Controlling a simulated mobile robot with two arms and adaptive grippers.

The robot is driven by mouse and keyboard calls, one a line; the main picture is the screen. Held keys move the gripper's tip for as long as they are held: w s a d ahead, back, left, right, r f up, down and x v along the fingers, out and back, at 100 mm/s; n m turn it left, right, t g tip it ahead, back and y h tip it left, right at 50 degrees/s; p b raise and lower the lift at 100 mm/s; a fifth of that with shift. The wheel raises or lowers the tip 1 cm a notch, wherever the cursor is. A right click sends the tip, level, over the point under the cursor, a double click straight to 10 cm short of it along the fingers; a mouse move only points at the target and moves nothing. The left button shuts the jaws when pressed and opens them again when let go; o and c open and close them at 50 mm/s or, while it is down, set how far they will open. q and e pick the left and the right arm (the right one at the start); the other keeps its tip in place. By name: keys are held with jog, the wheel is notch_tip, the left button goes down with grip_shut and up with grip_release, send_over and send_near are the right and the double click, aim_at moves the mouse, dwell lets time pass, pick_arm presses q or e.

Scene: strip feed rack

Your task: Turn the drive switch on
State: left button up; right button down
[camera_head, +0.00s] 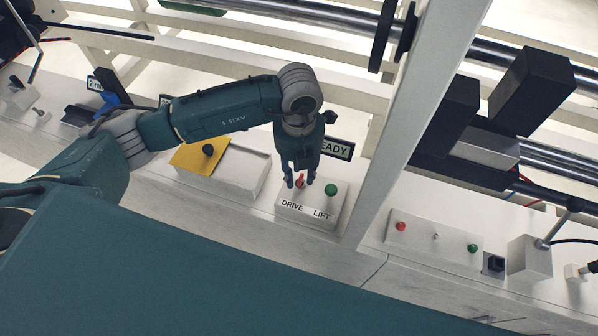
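The drive switch (300,182) is a small red lever on a white control box (312,204), just above the printed word DRIVE. A round green button (331,190) sits to its right above the word LIFT. My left gripper (300,181) comes in from the left and points down at the box. Its fingers are apart, one on each side of the red lever, with gaps showing; I cannot tell if either touches it. The lever's exact tilt is hard to make out. My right gripper is not in view.
A sign ending in "EADY" (337,149) stands behind the box. A yellow plate with a black knob (208,150) lies to the left. A white post (408,130) rises just right of the box. Another panel (417,237) with red and green buttons lies beyond it.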

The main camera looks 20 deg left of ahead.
pick_arm(q)
notch_tip(320, 180, up, 12)
jog(key=shift+f, duration=0.2)
dwell(0.6)
